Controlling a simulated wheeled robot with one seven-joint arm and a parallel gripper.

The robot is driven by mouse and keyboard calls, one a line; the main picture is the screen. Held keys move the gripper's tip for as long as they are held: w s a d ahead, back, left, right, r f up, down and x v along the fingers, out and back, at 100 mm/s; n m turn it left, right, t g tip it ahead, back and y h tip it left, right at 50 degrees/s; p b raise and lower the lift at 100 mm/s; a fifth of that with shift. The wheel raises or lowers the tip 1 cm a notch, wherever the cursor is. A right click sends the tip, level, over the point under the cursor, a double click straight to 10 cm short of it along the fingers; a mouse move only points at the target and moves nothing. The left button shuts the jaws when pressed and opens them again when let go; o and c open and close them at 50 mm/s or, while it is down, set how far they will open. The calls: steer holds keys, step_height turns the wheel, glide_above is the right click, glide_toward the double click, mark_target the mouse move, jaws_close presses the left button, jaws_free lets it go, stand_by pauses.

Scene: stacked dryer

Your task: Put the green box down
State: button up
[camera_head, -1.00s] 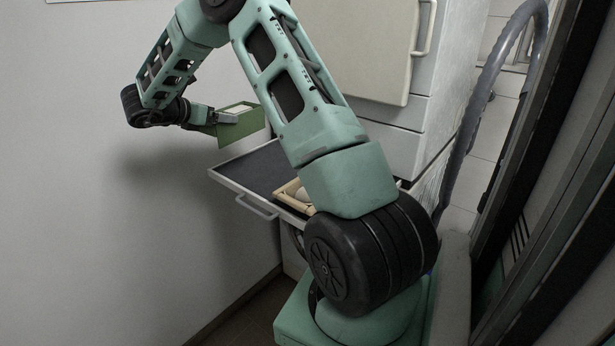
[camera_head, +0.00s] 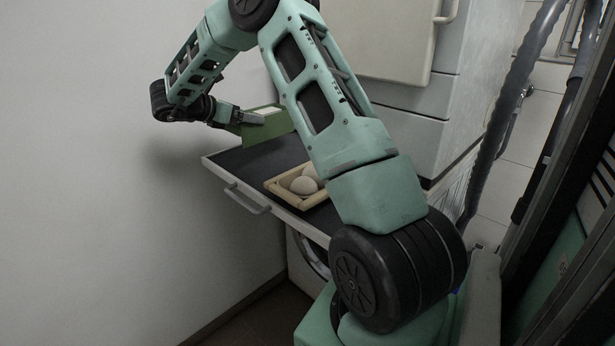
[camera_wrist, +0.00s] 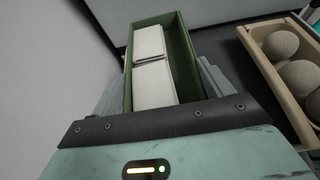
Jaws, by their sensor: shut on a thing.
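The green box (camera_head: 266,128) is an open-topped box with white packets inside. It is held by my gripper (camera_head: 254,117) near the back left of a dark pull-out shelf (camera_head: 232,162). In the head view it appears at or just above the shelf; I cannot tell whether it touches. In the wrist view the green box (camera_wrist: 187,62) lies straight ahead, with white packets (camera_wrist: 152,68) inside. My gripper's fingers (camera_wrist: 158,85) are on both sides of its near end, partly hidden by the wrist.
A wooden tray (camera_head: 284,198) with round pale balls (camera_head: 304,185) sits on the shelf, right of the box; it also shows in the wrist view (camera_wrist: 262,63). A wall (camera_head: 90,150) stands left. A white cabinet (camera_head: 408,105) rises behind. The shelf's front left is bare.

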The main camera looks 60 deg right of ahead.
mark_target(250, 162)
step_height(250, 162, down, 10)
steer(key=shift+d+f+p, duration=0.1)
steer(key=shift+f+p, duration=0.05)
steer(key=shift+p, duration=0.25)
steer(key=shift+f, duration=0.2)
steer(key=o, duration=0.9)
steer(key=shift+r, duration=0.25)
steer(key=b+v, duration=0.1)
steer(key=v, duration=1.1)
steer(key=shift+f, duration=0.1)
